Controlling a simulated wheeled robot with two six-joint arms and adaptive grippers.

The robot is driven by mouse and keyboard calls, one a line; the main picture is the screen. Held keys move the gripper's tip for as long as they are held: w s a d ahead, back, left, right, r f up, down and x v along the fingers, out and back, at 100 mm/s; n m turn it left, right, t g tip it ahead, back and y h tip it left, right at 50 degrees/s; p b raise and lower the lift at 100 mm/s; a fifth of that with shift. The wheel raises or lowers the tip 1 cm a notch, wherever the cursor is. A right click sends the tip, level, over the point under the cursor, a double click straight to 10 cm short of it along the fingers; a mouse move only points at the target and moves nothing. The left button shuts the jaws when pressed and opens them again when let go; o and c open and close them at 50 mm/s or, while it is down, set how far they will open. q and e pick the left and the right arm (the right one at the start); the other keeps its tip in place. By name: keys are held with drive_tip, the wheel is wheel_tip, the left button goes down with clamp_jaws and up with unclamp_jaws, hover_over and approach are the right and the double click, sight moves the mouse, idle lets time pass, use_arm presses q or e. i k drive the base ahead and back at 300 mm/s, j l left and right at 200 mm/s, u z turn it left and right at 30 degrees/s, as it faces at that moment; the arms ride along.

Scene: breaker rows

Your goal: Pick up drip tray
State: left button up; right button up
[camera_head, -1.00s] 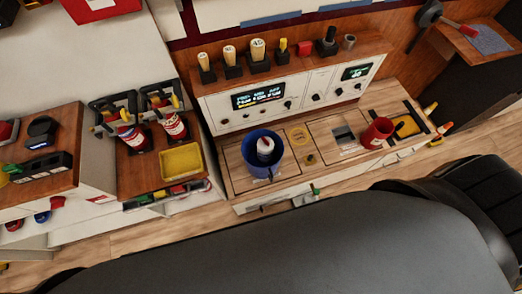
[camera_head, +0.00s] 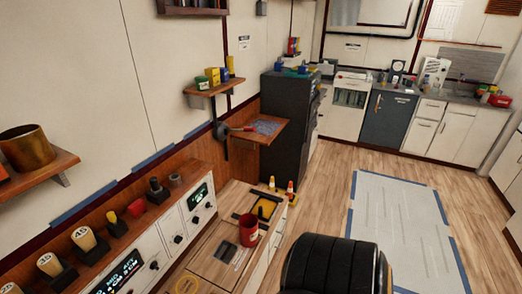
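A small yellow tray-like piece (camera_head: 267,208) lies in a black-edged recess at the far end of the wooden counter (camera_head: 213,268). I cannot tell for sure that it is the drip tray. The yellow rectangular tray that showed earlier on a small wooden shelf is out of view now. Neither of my grippers is in view.
A red mug (camera_head: 249,230) stands on the counter beside the recess. A control panel (camera_head: 150,255) with knobs and numbered handles runs along the wall. A dark cabinet (camera_head: 286,120) stands beyond.

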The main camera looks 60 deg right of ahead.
sight(264, 207)
drive_tip(key=k+z, duration=0.35)
drive_tip(key=k+l+z, duration=0.1)
drive_tip(key=z, duration=0.2)
drive_tip(key=j+z, duration=0.2)
drive_tip(key=z, duration=0.3)
drive_tip(key=j+z, duration=0.2)
drive_tip(key=z, duration=0.3)
drive_tip(key=j+z, duration=0.2)
drive_tip(key=z, duration=0.3)
drive_tip(key=i+j, duration=0.3)
drive_tip(key=i, duration=0.15)
